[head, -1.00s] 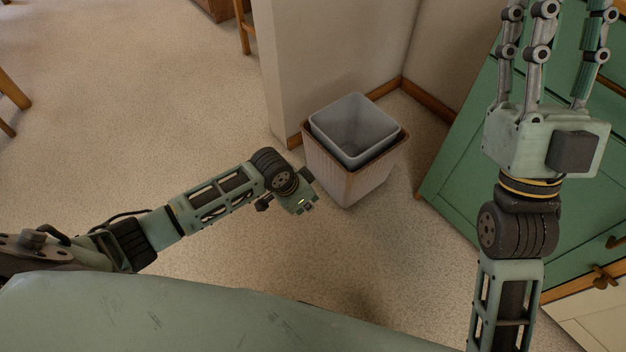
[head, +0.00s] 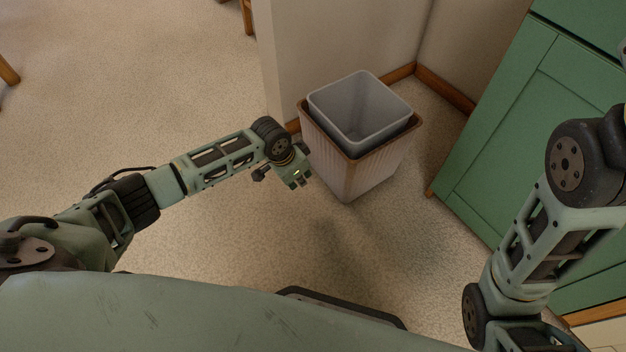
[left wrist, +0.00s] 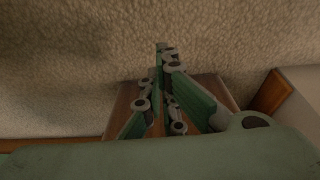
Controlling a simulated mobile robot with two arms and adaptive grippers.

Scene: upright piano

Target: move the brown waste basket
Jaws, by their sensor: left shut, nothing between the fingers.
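The brown waste basket (head: 345,172) stands upright on the carpet in the head view, near the wall corner. It has a brown rim, ribbed pale-looking sides and a grey liner (head: 362,100) inside, open at the top and empty as far as I see. My left gripper (head: 298,182) is just left of the basket's near-left side, pointing down; its fingers are mostly hidden in that view. In the left wrist view the left fingers (left wrist: 166,58) are closed together and empty, in front of a brown surface of the basket (left wrist: 122,104). Whether they touch it is unclear. My right gripper is out of view.
A wall end (head: 300,60) with wooden baseboard is behind the basket. A green cabinet (head: 500,130) stands to the right, with a carpet gap between. Open carpet (head: 130,90) lies to the left. Chair or table legs show at the upper left.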

